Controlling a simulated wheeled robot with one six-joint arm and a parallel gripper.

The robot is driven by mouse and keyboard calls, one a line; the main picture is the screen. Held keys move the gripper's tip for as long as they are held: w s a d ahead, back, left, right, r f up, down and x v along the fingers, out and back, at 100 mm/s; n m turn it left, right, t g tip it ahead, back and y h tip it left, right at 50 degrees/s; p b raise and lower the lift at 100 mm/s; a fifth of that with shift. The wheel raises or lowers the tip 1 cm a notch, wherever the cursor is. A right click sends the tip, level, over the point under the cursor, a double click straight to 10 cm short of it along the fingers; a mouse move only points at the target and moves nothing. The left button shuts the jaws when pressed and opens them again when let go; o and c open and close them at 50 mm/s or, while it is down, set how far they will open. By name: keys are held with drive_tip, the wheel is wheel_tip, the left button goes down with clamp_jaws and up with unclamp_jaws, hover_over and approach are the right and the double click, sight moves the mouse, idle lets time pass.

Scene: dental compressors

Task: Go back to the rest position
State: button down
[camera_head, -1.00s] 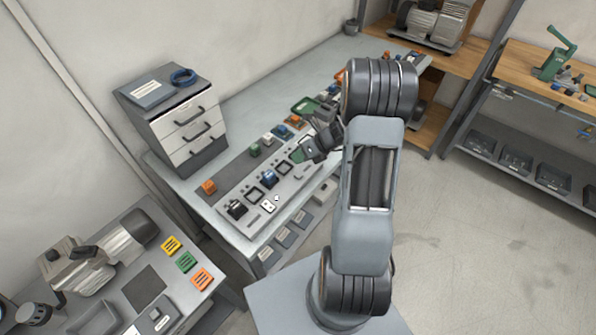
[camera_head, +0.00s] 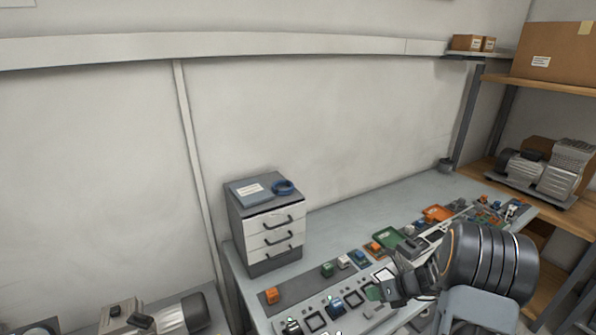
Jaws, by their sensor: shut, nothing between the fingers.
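My gripper (camera_head: 388,290) is at the lower right of the head view, over the front part of the workbench (camera_head: 345,215). Its fingers are dark and small in the picture; they look shut and hold nothing that I can see. My arm's dark ringed joint is just right of it, and the rest of my arm runs out of the bottom edge. The gripper sits close above a panel with switches (camera_head: 335,306); I cannot tell whether it touches anything.
A drawer unit (camera_head: 270,237) with a blue ring (camera_head: 284,187) on top stands at the bench's left. A shelf with a compressor (camera_head: 545,170) and a cardboard box (camera_head: 552,52) is at the right.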

drive_tip(key=shift+s+f+n, duration=0.2)
drive_tip(key=shift+s+n, duration=0.15)
drive_tip(key=shift+n, duration=0.55)
drive_tip(key=s+a+r+n+h, duration=0.2)
drive_tip(key=s+r+n, duration=0.3)
drive_tip(key=n, duration=0.5)
drive_tip(key=s+a+r+n+h, duration=0.3)
drive_tip(key=s+a+r+n, duration=0.1)
drive_tip(key=r+n, duration=0.4)
drive_tip(key=s+a+r+n+h+b, duration=0.1)
drive_tip(key=s+a+r+n+h, duration=0.2)
drive_tip(key=n, duration=0.9)
drive_tip(key=s+a+r, duration=0.1)
drive_tip(key=s+r, duration=0.2)
drive_tip(key=s, duration=0.1)
drive_tip(key=shift+r, duration=0.25)
